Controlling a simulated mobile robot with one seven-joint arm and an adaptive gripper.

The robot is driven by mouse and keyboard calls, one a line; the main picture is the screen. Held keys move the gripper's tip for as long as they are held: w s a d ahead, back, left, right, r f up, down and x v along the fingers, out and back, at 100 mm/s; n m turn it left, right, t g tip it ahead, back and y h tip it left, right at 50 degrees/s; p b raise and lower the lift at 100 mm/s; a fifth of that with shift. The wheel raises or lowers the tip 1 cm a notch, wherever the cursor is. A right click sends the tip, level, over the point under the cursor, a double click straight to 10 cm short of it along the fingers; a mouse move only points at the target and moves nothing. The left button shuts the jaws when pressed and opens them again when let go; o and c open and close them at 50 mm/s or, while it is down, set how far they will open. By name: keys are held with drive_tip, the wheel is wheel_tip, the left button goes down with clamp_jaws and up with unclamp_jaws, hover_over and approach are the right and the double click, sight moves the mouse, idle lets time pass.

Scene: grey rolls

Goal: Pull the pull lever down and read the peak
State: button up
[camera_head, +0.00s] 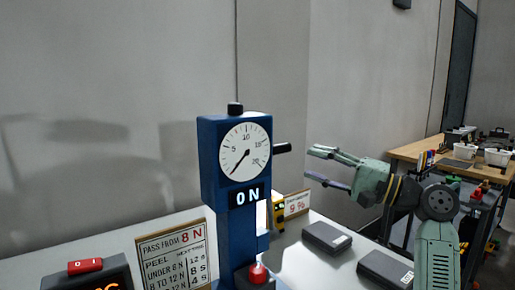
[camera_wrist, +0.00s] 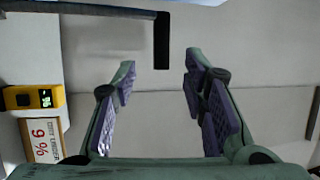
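A blue force tester (camera_head: 225,165) stands on the bench with a round white dial (camera_head: 245,151). Its needle points to the lower left, by the low end of the scale. The display (camera_head: 247,196) below reads "0 N". A black pull lever (camera_head: 282,148) sticks out from its right side near the dial. My gripper (camera_head: 317,165) is open and empty, to the right of the lever and apart from it. In the wrist view, a black bar end that looks like the lever (camera_wrist: 161,42) lies just beyond and between the open fingertips (camera_wrist: 159,75).
A card (camera_head: 172,255) reading "PASS FROM 8 N" stands left of the tester. A red-topped box (camera_head: 86,266) is at the lower left. A yellow meter (camera_head: 278,213) and a "9 %" sign (camera_head: 297,204) stand behind. Dark flat boxes (camera_head: 327,237) lie on the bench's right.

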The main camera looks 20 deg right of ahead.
sight(283, 151)
drive_tip(key=p+x, duration=0.2)
drive_tip(key=x, duration=0.8)
drive_tip(key=shift+w+a+r, duration=0.1)
drive_tip(key=shift+w+r, duration=0.05)
drive_tip(key=shift+r, duration=0.05)
drive_tip(key=shift+c, duration=0.5)
clamp_jaws()
